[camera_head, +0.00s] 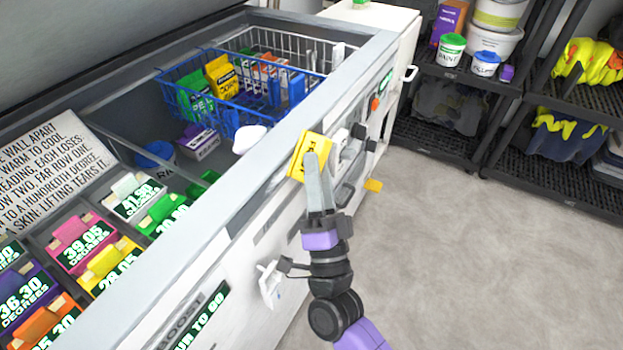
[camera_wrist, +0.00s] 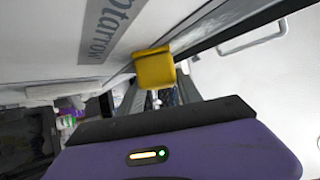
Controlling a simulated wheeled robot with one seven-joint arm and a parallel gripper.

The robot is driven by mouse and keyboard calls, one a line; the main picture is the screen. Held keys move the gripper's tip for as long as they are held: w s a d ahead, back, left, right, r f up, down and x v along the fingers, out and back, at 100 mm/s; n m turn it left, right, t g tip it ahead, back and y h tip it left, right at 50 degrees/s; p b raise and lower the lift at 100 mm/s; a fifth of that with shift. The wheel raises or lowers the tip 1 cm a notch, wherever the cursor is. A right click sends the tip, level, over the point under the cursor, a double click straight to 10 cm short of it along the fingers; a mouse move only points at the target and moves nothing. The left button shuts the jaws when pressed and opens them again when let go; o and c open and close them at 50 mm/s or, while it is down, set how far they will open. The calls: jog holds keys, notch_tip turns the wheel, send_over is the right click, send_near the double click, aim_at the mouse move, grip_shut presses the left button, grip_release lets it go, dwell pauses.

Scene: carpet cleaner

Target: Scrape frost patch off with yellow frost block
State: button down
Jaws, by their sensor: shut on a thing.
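The yellow frost block (camera_head: 309,150) is held at the tips of my gripper (camera_head: 318,170), at the outer side of the chest freezer's front rim. My gripper is shut on it. In the wrist view the block (camera_wrist: 154,68) sits at the far end of the fingers, in front of the freezer's white face. A white lump (camera_head: 248,139), which looks like the frost patch, is on the inner side of the front rim, to the left of the block. The block and the lump are apart, with the rim between them.
The open freezer (camera_head: 225,190) holds a blue wire basket (camera_head: 240,118) of packets and coloured, numbered blocks (camera_head: 80,240). Handles and knobs (camera_head: 350,150) stick out of its front near my gripper. Shelves (camera_head: 470,75) stand at the back right.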

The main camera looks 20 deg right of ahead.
jog(key=shift+w+d, duration=0.15)
jog(key=shift+d, duration=0.1)
jog(key=shift+w+a, duration=0.1)
jog(key=shift+w, duration=0.05)
jog(key=s+a+p, duration=0.2)
jog(key=s+a, duration=0.4)
jog(key=a, duration=0.3)
jog(key=shift+s+p, duration=0.3)
jog(key=shift+s, duration=0.05)
dwell(0.7)
jog(key=s+d, duration=0.3)
jog(key=s, duration=0.2)
jog(key=shift+d, duration=0.3)
dwell(0.4)
